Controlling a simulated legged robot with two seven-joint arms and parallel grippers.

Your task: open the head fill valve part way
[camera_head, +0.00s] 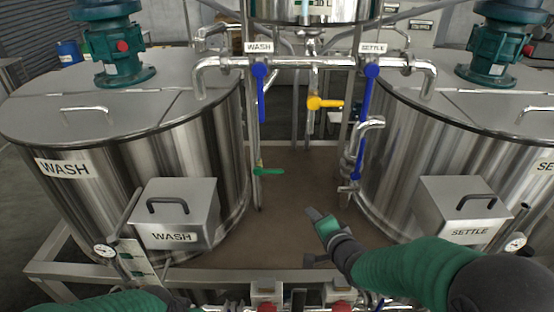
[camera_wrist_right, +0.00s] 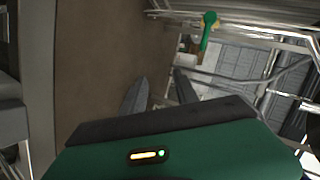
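No handle in view carries a readable head fill label, so I cannot tell which is the head fill valve. A green lever (camera_head: 270,171) sits low on a thin vertical pipe beside the wash tank, lying roughly level. A green handle also shows in the right wrist view (camera_wrist_right: 208,32), beyond the fingers. A yellow lever (camera_head: 325,103) sits on the middle pipe, pointing right. Blue levers hang down under the WASH sign (camera_head: 261,90) and SETTLE sign (camera_head: 366,105). My right gripper (camera_head: 313,213) is empty, below and right of the green lever; its fingers (camera_wrist_right: 161,88) stand apart. My left gripper is out of view.
The wash tank (camera_head: 190,130) stands left and the settle tank (camera_head: 420,140) right, each with a boxed lid hatch. A frame rail (camera_head: 230,274) and pipework cross the front. The brown floor panel (camera_head: 290,225) between the tanks is mostly clear.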

